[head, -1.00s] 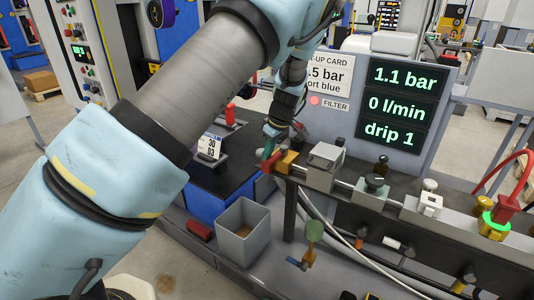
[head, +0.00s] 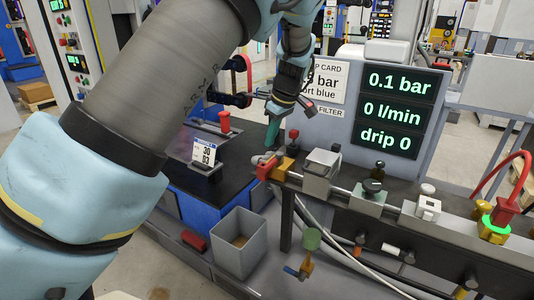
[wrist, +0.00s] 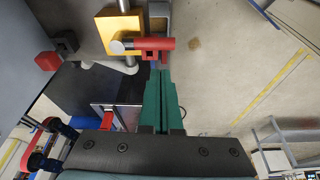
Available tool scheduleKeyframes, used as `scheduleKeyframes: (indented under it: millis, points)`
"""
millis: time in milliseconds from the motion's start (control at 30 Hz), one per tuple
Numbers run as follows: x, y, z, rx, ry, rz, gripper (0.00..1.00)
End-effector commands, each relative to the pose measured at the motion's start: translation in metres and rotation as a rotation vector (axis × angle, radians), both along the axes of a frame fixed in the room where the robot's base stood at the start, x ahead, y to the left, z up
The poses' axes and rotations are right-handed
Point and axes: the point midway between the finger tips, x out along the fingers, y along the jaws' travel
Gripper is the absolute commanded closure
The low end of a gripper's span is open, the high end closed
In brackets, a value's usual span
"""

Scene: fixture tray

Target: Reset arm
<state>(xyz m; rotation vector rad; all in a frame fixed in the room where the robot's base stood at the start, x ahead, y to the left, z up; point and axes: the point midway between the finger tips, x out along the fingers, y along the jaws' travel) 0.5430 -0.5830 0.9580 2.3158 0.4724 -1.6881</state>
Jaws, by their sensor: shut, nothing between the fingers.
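My gripper (head: 272,132) is shut and empty, its green fingers pointing down above the left end of the pipe line. In the wrist view my gripper (wrist: 164,80) shows its green fingers together, with their tips close to a red valve handle (wrist: 155,44). In the head view the red handle (head: 263,169) sits on the brass valve (head: 282,168) at the line's left end. The fingers appear apart from the handle. The display panel (head: 396,112) reads 0.1 bar, 0 l/min and drip 0.
A grey bin (head: 240,242) stands below, left of the bench. A small card reading 30 03 (head: 203,152) stands on the black top. A red hose (head: 508,180) joins a fitting with a green ring at right. The set-up card (head: 325,80) is partly covered by my arm.

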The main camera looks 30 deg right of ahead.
Motion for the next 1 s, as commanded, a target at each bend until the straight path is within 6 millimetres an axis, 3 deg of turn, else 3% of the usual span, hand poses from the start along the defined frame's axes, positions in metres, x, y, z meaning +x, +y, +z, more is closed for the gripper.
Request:
scheduleKeyframes:
  millis: [333, 467, 567, 733, 867, 1000]
  points:
    - [-0.004, -0.001, 0.015, 0.001, 0.001, -0.001, 1.0]
    - [0.007, 0.022, 0.014, 0.002, 0.025, 0.001, 1.0]
    - [0.023, 0.064, 0.011, -0.001, 0.069, -0.01, 1.0]
    - [0.038, 0.159, 0.006, -0.022, 0.152, -0.07, 1.0]
    - [0.033, 0.224, 0.004, -0.046, 0.191, -0.138, 1.0]
    - [0.014, 0.288, 0.004, -0.068, 0.208, -0.221, 1.0]
